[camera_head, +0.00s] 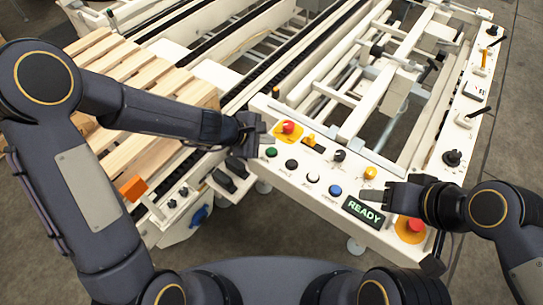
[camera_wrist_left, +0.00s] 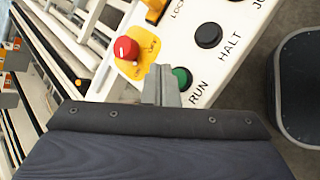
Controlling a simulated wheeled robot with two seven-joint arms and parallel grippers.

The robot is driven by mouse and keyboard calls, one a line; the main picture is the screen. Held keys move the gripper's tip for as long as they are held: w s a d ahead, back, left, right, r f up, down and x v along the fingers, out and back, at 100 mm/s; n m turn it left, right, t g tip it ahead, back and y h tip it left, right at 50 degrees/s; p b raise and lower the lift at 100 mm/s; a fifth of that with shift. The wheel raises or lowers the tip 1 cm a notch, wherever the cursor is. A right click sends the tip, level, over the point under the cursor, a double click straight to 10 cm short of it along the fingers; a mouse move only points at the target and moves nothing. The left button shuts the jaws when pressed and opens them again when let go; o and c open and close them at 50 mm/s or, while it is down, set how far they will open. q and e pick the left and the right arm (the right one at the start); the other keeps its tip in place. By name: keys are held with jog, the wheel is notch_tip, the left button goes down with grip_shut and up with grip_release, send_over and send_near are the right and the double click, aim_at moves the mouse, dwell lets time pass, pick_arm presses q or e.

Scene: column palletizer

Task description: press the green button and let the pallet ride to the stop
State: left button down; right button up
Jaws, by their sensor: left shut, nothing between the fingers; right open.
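The green button (camera_head: 271,152) is on the white control panel (camera_head: 318,168), at its left end. In the left wrist view the green button (camera_wrist_left: 182,78), labelled RUN, shows beside my left fingertips, partly hidden by them. My left gripper (camera_head: 262,128) is shut and empty, close to the button; I cannot tell whether it touches. It also shows in the left wrist view (camera_wrist_left: 160,84). The wooden pallet (camera_head: 150,85) lies on the conveyor at the left. The stop is not clearly identifiable. My right gripper (camera_head: 392,192) is open and empty over the panel's right part, near the READY display (camera_head: 363,211).
Black (camera_head: 291,165), white (camera_head: 312,177) and blue (camera_head: 335,190) buttons run to the right. Another red button (camera_head: 415,225) is near my right arm. Conveyor rails (camera_head: 300,50) extend behind.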

aim_at(271, 151)
pick_arm(q)
jog(key=shift+f+b, duration=0.45)
jog(key=shift+f, duration=0.4)
pick_arm(e)
jog(key=shift+f, duration=0.9)
dwell(0.4)
pick_arm(q)
jog(key=shift+f+b, duration=0.4)
jog(key=shift+b, duration=0.05)
pick_arm(e)
jog(key=shift+f, duration=0.5)
